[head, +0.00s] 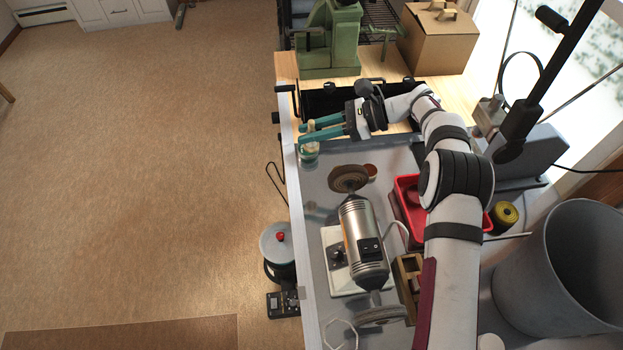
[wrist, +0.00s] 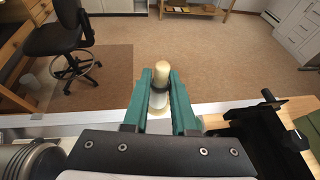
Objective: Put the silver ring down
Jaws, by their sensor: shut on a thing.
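My gripper (wrist: 160,82) has its two teal fingers closed on a small dark-grey band, which I take to be the silver ring (wrist: 158,100). In the wrist view the ring shows between the fingers, against a cream peg (wrist: 160,68) with a rounded top. A pale, whitish part shows below the band. I cannot tell whether the ring is around the peg or only in front of it. In the head view my gripper (head: 304,132) is at the bench's left edge, above a small green-and-cream piece (head: 309,152). The ring is too small to make out there.
A bench motor (head: 362,240) with a brown wheel (head: 348,178) stands nearer on the grey bench. A red tray (head: 408,205) lies to its right. A black rolling tool (head: 340,100) and a green press (head: 330,40) stand behind. The floor is left of the bench edge.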

